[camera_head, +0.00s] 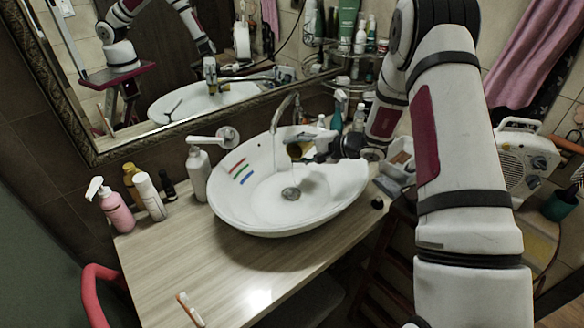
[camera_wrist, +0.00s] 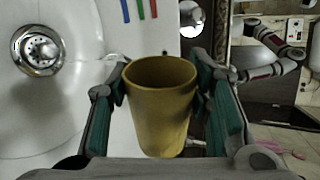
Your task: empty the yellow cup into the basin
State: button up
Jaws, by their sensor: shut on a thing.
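The yellow cup (camera_head: 296,151) is above the back part of the white basin (camera_head: 345,205), near the faucet. It is small and partly hidden in the head view. It also shows large in the wrist view (camera_wrist: 160,112), between both fingers, with its mouth at the picture's top. It looks tipped on its side, mouth towards the left of the head view. My gripper (camera_head: 308,147) reaches in from the right and is shut on the cup's sides; its fingers show in the wrist view (camera_wrist: 160,95). I cannot tell what is inside the cup. The basin's drain (camera_wrist: 38,50) is beside the cup in the wrist view.
A faucet (camera_head: 288,108) curves over the basin's back rim, close to the cup. A soap dispenser (camera_head: 198,172) and several bottles stand left on the wooden counter (camera_head: 200,262). A framed mirror (camera_head: 180,75) is behind. The counter's front left is mostly clear.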

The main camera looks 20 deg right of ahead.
jog(key=shift+s+a+r+n+t+h+p, duration=0.15)
jog(key=shift+s+a+n+t+h+p, duration=0.2)
jog(key=shift+n+p, duration=0.6)
dwell(0.5)
jog(key=shift+w+d, duration=0.15)
